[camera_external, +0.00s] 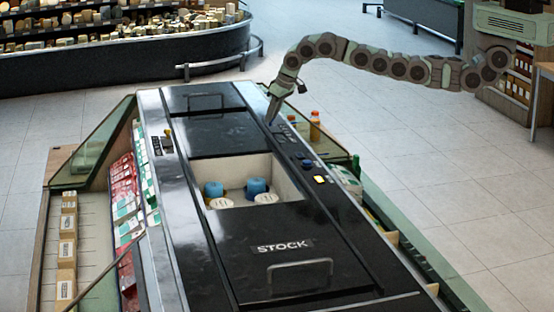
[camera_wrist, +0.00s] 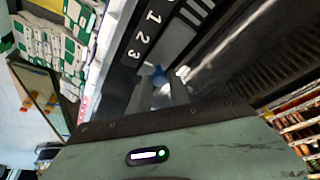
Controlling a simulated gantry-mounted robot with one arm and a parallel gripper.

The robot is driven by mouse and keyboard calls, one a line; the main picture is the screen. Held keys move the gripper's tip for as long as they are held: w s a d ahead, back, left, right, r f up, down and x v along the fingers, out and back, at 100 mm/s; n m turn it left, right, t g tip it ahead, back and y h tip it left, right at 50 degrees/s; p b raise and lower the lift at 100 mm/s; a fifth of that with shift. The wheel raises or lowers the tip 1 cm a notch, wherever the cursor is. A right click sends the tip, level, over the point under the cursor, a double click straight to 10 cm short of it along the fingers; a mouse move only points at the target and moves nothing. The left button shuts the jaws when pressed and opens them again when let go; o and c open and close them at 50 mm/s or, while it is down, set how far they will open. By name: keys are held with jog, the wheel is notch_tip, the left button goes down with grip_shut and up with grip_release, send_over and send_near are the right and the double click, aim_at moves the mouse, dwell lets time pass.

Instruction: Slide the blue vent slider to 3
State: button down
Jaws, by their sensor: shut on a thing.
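The blue vent slider (camera_wrist: 158,73) is a small blue knob, seen partly between my fingertips in the wrist view. My gripper (camera_wrist: 161,82) is shut on it. The slider sits roughly beside the number 3 on the black label (camera_wrist: 145,35), which reads 1, 2, 3. Its exact alignment is hard to tell because my fingers cover part of it. In the external view my gripper (camera_external: 271,118) reaches down to the right side of the black cabinet top, and the slider is hidden there.
The cabinet's open bin (camera_external: 282,171) holds blue and white round items. A blue knob (camera_external: 307,162) and a lit yellow button (camera_external: 320,179) lie along the right panel. An orange bottle (camera_external: 315,126) stands just right of my gripper. Pale grille bars (camera_wrist: 186,15) flank the label.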

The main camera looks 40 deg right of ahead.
jog(key=shift+w+d+f, duration=0.1)
jog(key=shift+w+d, duration=0.05)
jog(key=c, duration=1.2)
grip_release()
jog(key=shift+w, duration=0.1)
jog(key=shift+r, duration=0.2)
jog(key=shift+s+r, duration=0.2)
jog(key=shift+r, duration=0.3)
jog(key=b+v, duration=0.2)
jog(key=v, duration=0.7)
jog(key=shift+s+r, duration=0.2)
jog(key=shift+r, duration=0.05)
jog(key=shift+d, duration=0.1)
